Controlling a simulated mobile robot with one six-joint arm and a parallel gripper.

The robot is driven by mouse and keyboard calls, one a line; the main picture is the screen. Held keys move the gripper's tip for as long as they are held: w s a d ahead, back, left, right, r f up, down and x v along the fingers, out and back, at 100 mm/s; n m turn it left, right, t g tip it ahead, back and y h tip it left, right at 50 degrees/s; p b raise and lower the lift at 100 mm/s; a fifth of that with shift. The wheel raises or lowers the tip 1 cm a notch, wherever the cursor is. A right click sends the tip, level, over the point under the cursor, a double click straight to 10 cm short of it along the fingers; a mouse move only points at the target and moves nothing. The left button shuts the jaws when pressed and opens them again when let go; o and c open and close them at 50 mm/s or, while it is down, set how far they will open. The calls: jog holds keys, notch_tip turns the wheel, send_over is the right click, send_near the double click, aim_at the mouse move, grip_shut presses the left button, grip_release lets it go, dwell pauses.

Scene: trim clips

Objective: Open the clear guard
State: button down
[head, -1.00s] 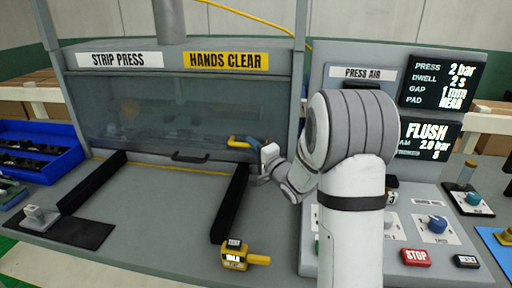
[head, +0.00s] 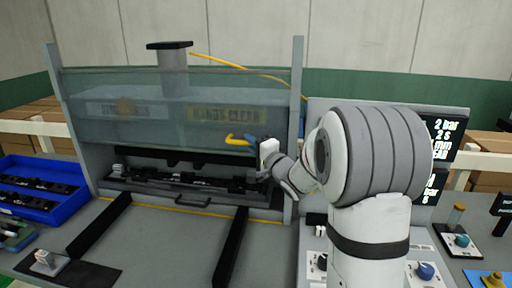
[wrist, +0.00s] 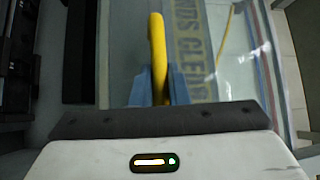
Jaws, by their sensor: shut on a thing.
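The clear guard (head: 165,130) is raised across the front of the press, and the press's two signs show blurred through it. An open gap shows below its lower edge. Its yellow handle (head: 238,140) is at the lower right of the guard. My gripper (head: 251,140) is shut on this handle. In the wrist view the yellow handle (wrist: 157,50) stands between the blue fingers of my gripper (wrist: 158,88), with the clear guard (wrist: 235,60) behind it. The fingers hide part of the handle.
Below the guard, a row of black parts (head: 180,183) lies in the press, with a dark pull handle (head: 193,201) in front. Two black rails (head: 97,226) run along the bench. A blue bin (head: 50,203) is at left. My arm hides much of the control panel at right.

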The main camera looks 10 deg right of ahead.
jog(key=shift+a, duration=0.25)
jog(key=c, duration=1.8)
grip_release()
jog(key=shift+o, duration=0.8)
jog(key=shift+a, duration=0.2)
jog(key=shift+o, duration=1.2)
jog(key=shift+d, duration=0.2)
jog(key=b+v, duration=0.1)
jog(key=v, duration=0.6)
jog(key=shift+s+b, duration=0.35)
jog(key=shift+d, duration=0.15)
